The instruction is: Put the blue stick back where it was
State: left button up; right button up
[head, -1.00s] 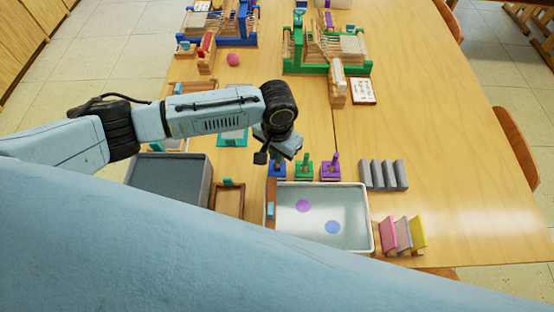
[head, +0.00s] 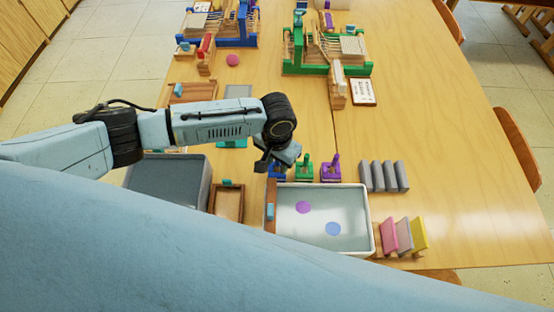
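My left gripper (head: 283,160) points down over the blue holder (head: 276,172), at the left end of a row behind the white tray. Its fingers are hard to make out, so I cannot tell whether they are open or shut. No blue stick shows clearly; the gripper and wrist hide the top of the blue holder. The green holder (head: 304,172) and the purple holder (head: 331,172) beside it each have an upright stick of their own colour. My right gripper is not in view.
The white tray (head: 368,215) holds a purple and a blue disc. A grey bin (head: 165,178) stands left, grey bars (head: 384,176) right, and coloured panels (head: 403,236) in a rack at the front right. Blue and green looms (head: 325,68) stand at the back. The table's right side is clear.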

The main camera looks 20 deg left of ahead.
pick_arm(q)
notch_tip(320, 180, up, 12)
jog(key=shift+r+p, duration=0.15)
jog(key=shift+p, duration=0.7)
